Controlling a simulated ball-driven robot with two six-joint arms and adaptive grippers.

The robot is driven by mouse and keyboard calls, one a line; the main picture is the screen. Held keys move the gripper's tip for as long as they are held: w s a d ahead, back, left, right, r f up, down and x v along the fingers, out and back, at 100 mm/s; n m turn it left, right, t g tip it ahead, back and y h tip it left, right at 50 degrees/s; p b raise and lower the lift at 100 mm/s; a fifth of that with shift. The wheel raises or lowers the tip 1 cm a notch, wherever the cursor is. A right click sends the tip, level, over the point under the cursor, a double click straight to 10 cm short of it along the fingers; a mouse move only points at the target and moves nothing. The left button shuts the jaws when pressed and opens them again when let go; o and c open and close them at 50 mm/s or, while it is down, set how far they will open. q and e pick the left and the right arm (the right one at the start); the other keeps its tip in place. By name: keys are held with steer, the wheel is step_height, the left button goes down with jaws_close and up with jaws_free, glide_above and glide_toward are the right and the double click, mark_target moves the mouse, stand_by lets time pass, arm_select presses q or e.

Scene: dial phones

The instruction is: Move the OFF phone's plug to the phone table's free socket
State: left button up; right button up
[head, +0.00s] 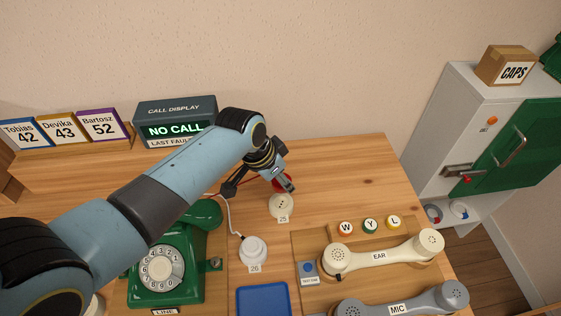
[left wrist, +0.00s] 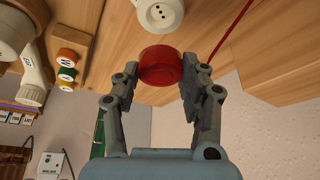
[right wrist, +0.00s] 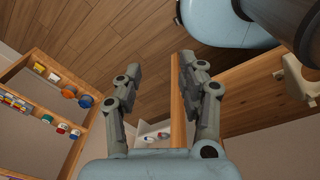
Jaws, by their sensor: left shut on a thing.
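My left gripper (head: 287,184) is shut on a red plug (head: 279,183) just behind socket 25. In the left wrist view the round red plug (left wrist: 160,66) sits between the fingers (left wrist: 162,82), and a red cord (left wrist: 232,32) runs off to the upper right. Socket 25 (head: 281,206) is white and round, with its holes bare; it also shows in the left wrist view (left wrist: 160,12). Socket 26 (head: 253,249) holds a white plug with a white cord. A green dial phone (head: 165,268) stands left of it. My right gripper (right wrist: 164,72) is open and empty. No OFF label is readable.
The call display (head: 176,124) reads NO CALL behind my left arm. Handsets marked EAR (head: 385,256) and MIC (head: 397,305) lie at the right on a wooden board. A blue tray (head: 263,299) is in front. The table's back right is clear.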

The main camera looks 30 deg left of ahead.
arm_select(q)
steer(key=shift+f+b, duration=0.7)
step_height(320, 180, down, 4)
steer(key=b, duration=0.4)
steer(key=shift+r, duration=0.15)
steer(key=shift+f+b, duration=0.35)
steer(key=shift+b, duration=0.05)
arm_select(e)
step_height(320, 180, down, 6)
steer(key=d, duration=0.1)
steer(key=shift+w, duration=0.45)
arm_select(q)
steer(key=shift+r, duration=0.1)
arm_select(e)
steer(key=shift+w+a+r, duration=0.15)
steer(key=shift+r, duration=0.05)
arm_select(q)
steer(key=shift+p, duration=0.9)
arm_select(e)
steer(key=shift+d+r, duration=0.2)
steer(key=shift+r, duration=0.55)
arm_select(q)
steer(key=shift+f+b, duration=0.5)
steer(key=shift+f, duration=0.25)
arm_select(e)
steer(key=shift+a+f, duration=0.15)
steer(key=shift+f, duration=0.35)
